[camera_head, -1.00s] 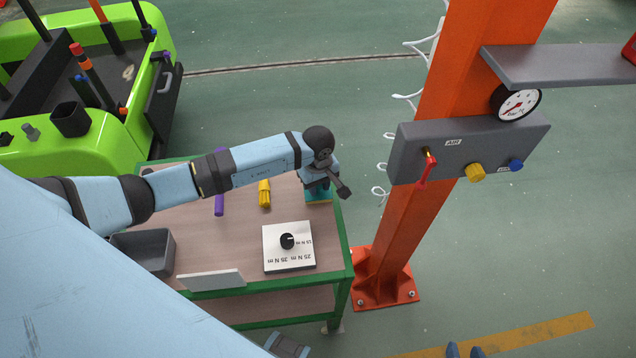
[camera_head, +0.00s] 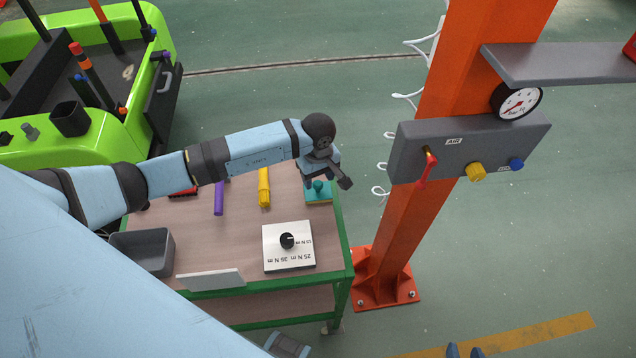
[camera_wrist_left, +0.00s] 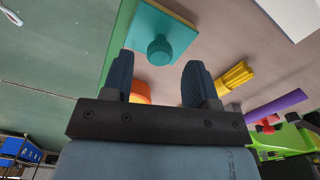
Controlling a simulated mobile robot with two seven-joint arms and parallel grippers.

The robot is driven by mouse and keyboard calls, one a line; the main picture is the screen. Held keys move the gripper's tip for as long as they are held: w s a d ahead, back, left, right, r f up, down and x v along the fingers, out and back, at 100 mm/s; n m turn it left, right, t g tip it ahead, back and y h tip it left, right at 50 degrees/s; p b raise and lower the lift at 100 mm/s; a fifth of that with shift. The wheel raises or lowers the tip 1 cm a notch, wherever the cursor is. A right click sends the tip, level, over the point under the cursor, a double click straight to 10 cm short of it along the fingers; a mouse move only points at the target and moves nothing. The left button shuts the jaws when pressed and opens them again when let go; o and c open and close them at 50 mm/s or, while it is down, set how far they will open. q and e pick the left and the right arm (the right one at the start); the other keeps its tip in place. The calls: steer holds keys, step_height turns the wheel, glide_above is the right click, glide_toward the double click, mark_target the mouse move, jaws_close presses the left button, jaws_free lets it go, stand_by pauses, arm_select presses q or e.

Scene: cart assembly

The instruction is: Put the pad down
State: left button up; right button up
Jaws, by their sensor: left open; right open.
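The pad is a teal square block with a round teal knob on top. It lies at the table's far right corner in the head view (camera_head: 319,196), partly covered by my left gripper (camera_head: 317,182). In the left wrist view the pad (camera_wrist_left: 172,28) rests on the tabletop near its edge, beyond the fingertips. My left gripper (camera_wrist_left: 157,66) is open and empty, apart from the knob. Two dark blue fingertips of my right gripper (camera_head: 465,351) show at the bottom edge of the head view, apart and with nothing between them.
The table (camera_head: 240,230) also holds a yellow bundle (camera_head: 264,188), a purple rod (camera_head: 219,198), a white torque plate (camera_head: 288,262) and a grey bin (camera_head: 145,250). An orange post (camera_head: 410,210) with a grey air panel (camera_head: 450,150) stands right of the table.

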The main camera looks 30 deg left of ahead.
mark_target(318, 183)
arm_select(q)
step_height(318, 183, up, 9)
steer(key=shift+f+b, duration=0.2)
steer(key=shift+b, duration=0.25)
